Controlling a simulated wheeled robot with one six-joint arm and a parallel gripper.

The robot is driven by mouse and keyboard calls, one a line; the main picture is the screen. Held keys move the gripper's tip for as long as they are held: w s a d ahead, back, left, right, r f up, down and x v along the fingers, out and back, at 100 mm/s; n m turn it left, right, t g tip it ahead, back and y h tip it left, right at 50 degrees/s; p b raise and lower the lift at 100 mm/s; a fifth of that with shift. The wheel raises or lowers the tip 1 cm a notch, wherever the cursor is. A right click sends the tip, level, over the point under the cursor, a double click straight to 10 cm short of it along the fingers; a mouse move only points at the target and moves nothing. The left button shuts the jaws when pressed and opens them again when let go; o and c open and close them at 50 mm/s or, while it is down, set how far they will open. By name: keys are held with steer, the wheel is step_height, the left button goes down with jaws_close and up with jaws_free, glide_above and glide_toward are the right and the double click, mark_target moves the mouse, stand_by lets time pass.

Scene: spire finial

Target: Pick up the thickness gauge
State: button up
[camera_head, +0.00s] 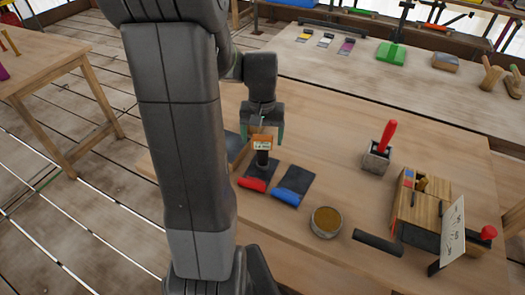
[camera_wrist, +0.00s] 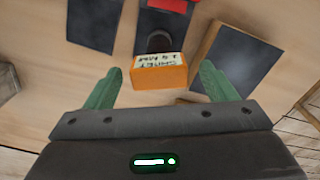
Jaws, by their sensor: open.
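An orange block with a white label (camera_head: 261,139), which looks like the thickness gauge, stands on or before a dark stem-like part over the wooden table. In the wrist view my gripper (camera_wrist: 161,72) shows a gap on each side of the block, with no visible contact. My gripper partly hides the block's top in the head view.
Red-handled (camera_head: 252,184) and blue-handled (camera_head: 287,196) dark sheets lie just in front. A round tin (camera_head: 326,221), a red-handled tool in a grey block (camera_head: 379,153) and a wooden box (camera_head: 420,205) stand to the right. Another bench (camera_head: 340,75) is behind. Table between is clear.

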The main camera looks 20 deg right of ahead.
mark_target(263, 153)
steer(key=shift+f, duration=1.4)
steer(key=c, duration=1.3)
